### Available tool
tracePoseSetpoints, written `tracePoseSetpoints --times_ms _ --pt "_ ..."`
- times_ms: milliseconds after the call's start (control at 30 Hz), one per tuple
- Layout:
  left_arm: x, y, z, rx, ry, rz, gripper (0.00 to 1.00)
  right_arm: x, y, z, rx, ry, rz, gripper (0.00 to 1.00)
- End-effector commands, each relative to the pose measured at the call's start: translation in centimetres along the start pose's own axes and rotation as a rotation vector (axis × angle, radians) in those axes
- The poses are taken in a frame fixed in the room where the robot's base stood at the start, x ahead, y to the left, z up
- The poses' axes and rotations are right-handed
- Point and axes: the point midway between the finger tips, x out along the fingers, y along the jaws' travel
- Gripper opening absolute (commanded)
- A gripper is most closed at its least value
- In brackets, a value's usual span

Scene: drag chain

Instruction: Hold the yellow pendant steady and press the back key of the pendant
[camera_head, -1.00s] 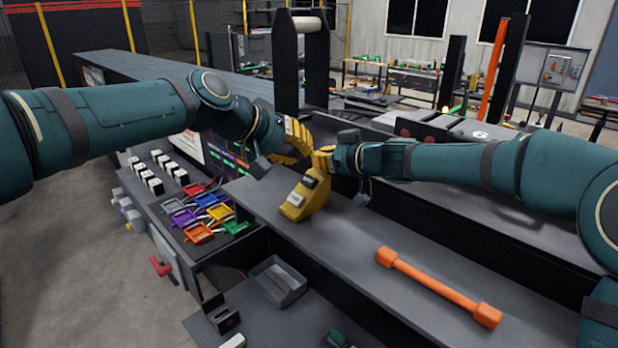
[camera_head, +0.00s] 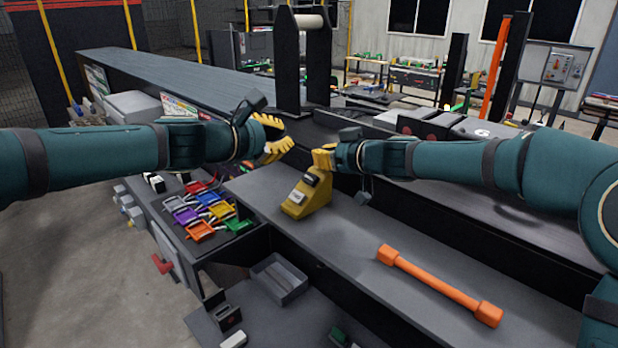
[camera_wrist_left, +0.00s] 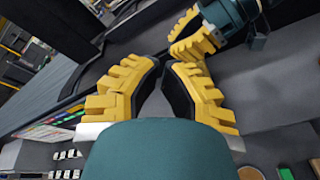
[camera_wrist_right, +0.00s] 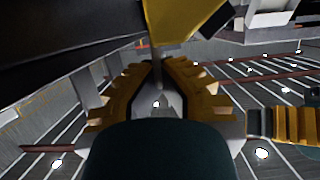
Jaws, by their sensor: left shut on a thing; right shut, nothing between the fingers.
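The yellow pendant (camera_head: 308,195) stands tilted on the grey bench in the head view, with a dark block and a pale block on its sloped face. Which key is the back key is too small to tell. My right gripper (camera_head: 322,160) is shut at the pendant's top end; contact is unclear. In the right wrist view the pendant (camera_wrist_right: 185,20) shows just beyond the fingertips. My left gripper (camera_head: 287,140) is up and left of the pendant, apart from it. In the left wrist view its fingertips (camera_wrist_left: 166,64) are close together, and I see no held thing between them.
An orange bar (camera_head: 435,284) with block ends lies on the bench in front. Coloured trays (camera_head: 205,212) sit at the left, and a grey open bin (camera_head: 280,279) is lower down. The bench top between pendant and bar is clear.

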Motion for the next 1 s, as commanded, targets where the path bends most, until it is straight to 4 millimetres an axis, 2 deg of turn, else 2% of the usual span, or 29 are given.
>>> tracePoseSetpoints --times_ms 33,267,800,1000 --pt "0.0 0.0 0.0 0.001 0.000 0.000 0.00 0.1 0.0 0.6 0.003 -0.010 -0.001 0.00" --pt "0.5 -0.3 -0.3 0.002 -0.001 -0.002 0.00 0.1 0.0 0.6 0.003 -0.010 -0.001 0.00" --pt "5.7 -3.1 -3.0 0.003 -0.002 -0.004 0.00 0.1 0.0 0.6 0.003 -0.010 -0.001 0.00" --pt "6.8 -3.6 -3.6 0.004 -0.002 -0.002 0.00 0.1 0.0 0.7 0.003 -0.010 -0.001 0.00"
